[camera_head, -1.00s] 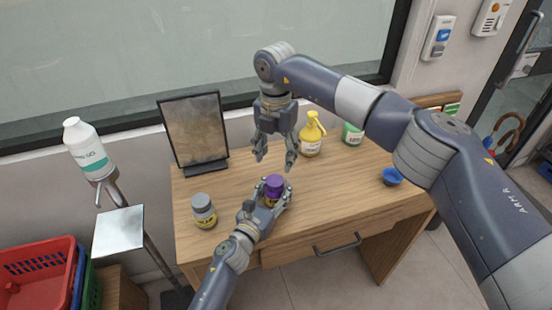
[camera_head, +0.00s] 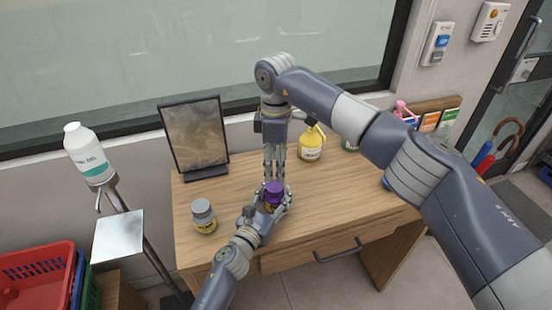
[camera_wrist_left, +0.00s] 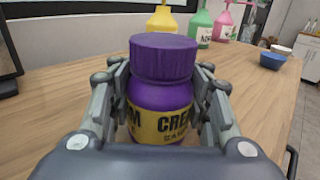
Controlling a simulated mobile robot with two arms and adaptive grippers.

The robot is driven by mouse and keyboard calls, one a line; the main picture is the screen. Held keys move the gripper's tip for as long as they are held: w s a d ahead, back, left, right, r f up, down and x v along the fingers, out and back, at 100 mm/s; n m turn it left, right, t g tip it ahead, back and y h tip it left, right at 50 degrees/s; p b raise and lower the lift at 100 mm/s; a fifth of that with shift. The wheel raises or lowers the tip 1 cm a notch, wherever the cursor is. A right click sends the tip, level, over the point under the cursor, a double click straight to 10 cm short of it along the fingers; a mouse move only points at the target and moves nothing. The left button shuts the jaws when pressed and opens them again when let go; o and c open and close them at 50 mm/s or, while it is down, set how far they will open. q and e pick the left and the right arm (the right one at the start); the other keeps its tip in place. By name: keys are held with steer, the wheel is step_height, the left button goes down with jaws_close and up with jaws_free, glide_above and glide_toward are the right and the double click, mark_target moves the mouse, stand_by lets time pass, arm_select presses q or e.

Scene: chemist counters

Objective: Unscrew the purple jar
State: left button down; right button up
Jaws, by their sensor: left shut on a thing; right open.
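The purple jar (camera_head: 274,198) stands upright on the wooden desk, with its ridged purple lid on. It also shows large in the left wrist view (camera_wrist_left: 163,90), with a yellow label partly hidden by the fingers. My left gripper (camera_head: 269,209) is shut around the jar's body, its fingers on both sides below the lid (camera_wrist_left: 164,58). My right gripper (camera_head: 274,180) points straight down just above or at the lid, its fingers close together; the head view does not clearly show whether they touch the lid. In the left wrist view the right gripper is not seen.
A grey-lidded jar (camera_head: 204,216) stands left of my left gripper. A framed picture (camera_head: 195,135) stands at the back left. A yellow pump bottle (camera_head: 310,147) is behind, with green (camera_wrist_left: 201,27) and pink (camera_wrist_left: 223,24) bottles and a blue bowl (camera_wrist_left: 273,60) farther right.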

mark_target(276, 184)
step_height(276, 184, down, 7)
steer(key=shift+f, duration=0.1)
stand_by(0.3)
